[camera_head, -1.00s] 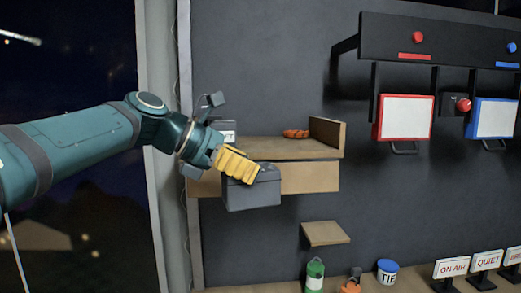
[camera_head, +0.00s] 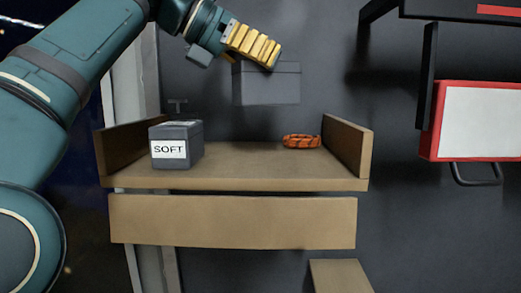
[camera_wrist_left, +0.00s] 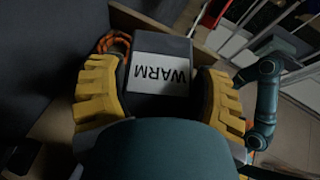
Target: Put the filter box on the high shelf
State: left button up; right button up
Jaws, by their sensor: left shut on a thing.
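My left gripper (camera_head: 262,50) has yellow fingers and is shut on a dark grey filter box (camera_head: 266,85). The box hangs in the air above the wooden high shelf (camera_head: 250,178), clear of its surface, toward the back wall. In the left wrist view the box's white label (camera_wrist_left: 160,75) reads WARM upside down, and the yellow fingers stand on both sides of the box. My right gripper is not in view.
A dark box labelled SOFT (camera_head: 176,150) stands on the shelf's left part. A coil of orange rope (camera_head: 301,141) lies at its right. Low wooden side boards (camera_head: 350,148) close both ends. The shelf between box and rope is bare. A red-framed white panel (camera_head: 480,122) hangs at right.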

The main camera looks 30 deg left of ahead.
aim_at(259, 91)
pick_arm(q)
jog(key=shift+w, duration=0.3)
jog(key=f, duration=0.5)
jog(key=shift+s, duration=0.4)
jog(key=shift+f, duration=2.4)
jog(key=o, duration=1.3)
jog(key=shift+f, duration=0.1)
jog(key=v, duration=1.2)
